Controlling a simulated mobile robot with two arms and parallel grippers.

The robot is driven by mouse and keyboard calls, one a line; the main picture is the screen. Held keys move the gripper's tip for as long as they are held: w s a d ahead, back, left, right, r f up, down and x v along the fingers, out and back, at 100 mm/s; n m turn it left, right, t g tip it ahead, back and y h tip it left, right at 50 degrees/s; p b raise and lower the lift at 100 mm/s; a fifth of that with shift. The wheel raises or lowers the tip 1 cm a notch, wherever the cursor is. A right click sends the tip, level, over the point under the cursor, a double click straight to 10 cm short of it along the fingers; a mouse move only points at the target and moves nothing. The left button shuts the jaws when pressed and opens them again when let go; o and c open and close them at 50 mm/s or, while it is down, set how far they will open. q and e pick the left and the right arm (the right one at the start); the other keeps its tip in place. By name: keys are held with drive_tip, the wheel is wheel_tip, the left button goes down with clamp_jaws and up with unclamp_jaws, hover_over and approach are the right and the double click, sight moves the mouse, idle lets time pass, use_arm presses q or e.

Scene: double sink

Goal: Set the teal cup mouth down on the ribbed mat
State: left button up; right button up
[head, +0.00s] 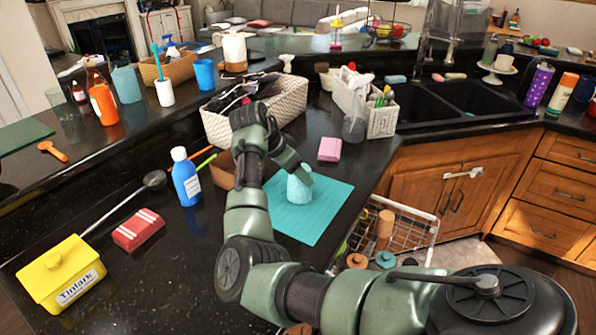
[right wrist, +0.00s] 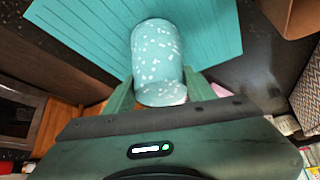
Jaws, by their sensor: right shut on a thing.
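The teal cup (head: 299,190) is pale teal with white speckles, over the ribbed teal mat (head: 325,212) in the head view. In the right wrist view the cup (right wrist: 157,52) lies between my two green fingers, with the mat (right wrist: 85,38) behind it. My right gripper (right wrist: 161,90) is shut on the cup. A closed, speckled end seems to face the gripper; the mouth is not visible. I cannot tell whether the cup touches the mat. My left gripper is not in view.
A pink sponge (head: 329,149) lies just behind the mat. A blue bottle (head: 186,178) and a brown box (head: 222,172) stand left of it. A white wire rack (head: 405,229) is at the right, past the counter edge. A wicker basket (head: 292,101) stands behind.

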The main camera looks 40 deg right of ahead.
drive_tip(key=o, duration=1.4)
drive_tip(key=shift+o, duration=0.2)
drive_tip(key=b+v, duration=0.1)
drive_tip(key=v, duration=0.7)
drive_tip(key=shift+b, duration=0.3)
drive_tip(key=shift+d, duration=0.1)
